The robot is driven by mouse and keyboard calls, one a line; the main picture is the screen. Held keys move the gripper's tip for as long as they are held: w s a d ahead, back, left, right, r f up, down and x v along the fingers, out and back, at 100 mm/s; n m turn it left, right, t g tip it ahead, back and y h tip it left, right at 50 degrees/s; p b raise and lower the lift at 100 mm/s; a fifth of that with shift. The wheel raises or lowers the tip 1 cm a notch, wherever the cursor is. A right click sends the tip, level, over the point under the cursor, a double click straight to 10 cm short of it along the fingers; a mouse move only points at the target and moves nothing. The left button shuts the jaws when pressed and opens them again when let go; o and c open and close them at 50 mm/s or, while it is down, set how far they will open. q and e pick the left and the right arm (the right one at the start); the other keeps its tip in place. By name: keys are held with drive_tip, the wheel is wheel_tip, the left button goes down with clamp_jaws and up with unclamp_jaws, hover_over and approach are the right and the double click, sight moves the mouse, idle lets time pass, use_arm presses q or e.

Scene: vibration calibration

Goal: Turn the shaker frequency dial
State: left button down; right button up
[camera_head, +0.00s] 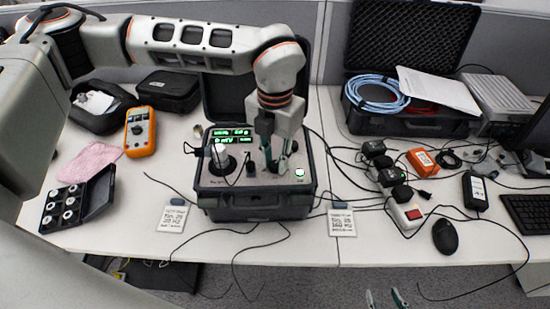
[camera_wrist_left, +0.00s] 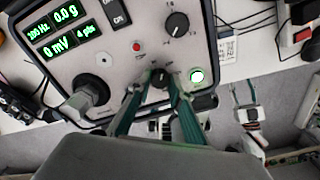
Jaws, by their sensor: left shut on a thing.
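The shaker control case (camera_head: 258,207) stands open on the table, its panel facing up. Its green display (camera_wrist_left: 65,30) reads 0.0 g and 0 mV, plus a small Hz value. My left gripper (camera_head: 277,163) reaches down to the panel's right half. In the left wrist view its green fingers are shut on a small black dial (camera_wrist_left: 160,77), between a larger black dial (camera_wrist_left: 177,25) and a lit round button (camera_wrist_left: 197,76). Dial labels are too small to read. My right gripper (camera_head: 386,299) shows only its two parted fingertips at the bottom edge, open and empty.
A round shaker head (camera_head: 222,162) rises from the panel's left half. Printed cards (camera_head: 172,219) and (camera_head: 342,223) lie in front of the case. An orange multimeter (camera_head: 140,132) is left. Cables, a power strip (camera_head: 406,215) and a mouse (camera_head: 446,236) crowd the right.

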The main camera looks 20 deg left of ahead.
sight(275, 164)
use_arm(q)
drive_tip(key=m, duration=0.6)
drive_tip(key=shift+r, duration=0.1)
drive_tip(key=m+p, duration=0.1)
drive_tip(key=m, duration=0.5)
drive_tip(key=shift+m, duration=0.3)
idle(0.3)
drive_tip(key=c, duration=1.8)
unclamp_jaws()
wheel_tip(275, 164, up, 12)
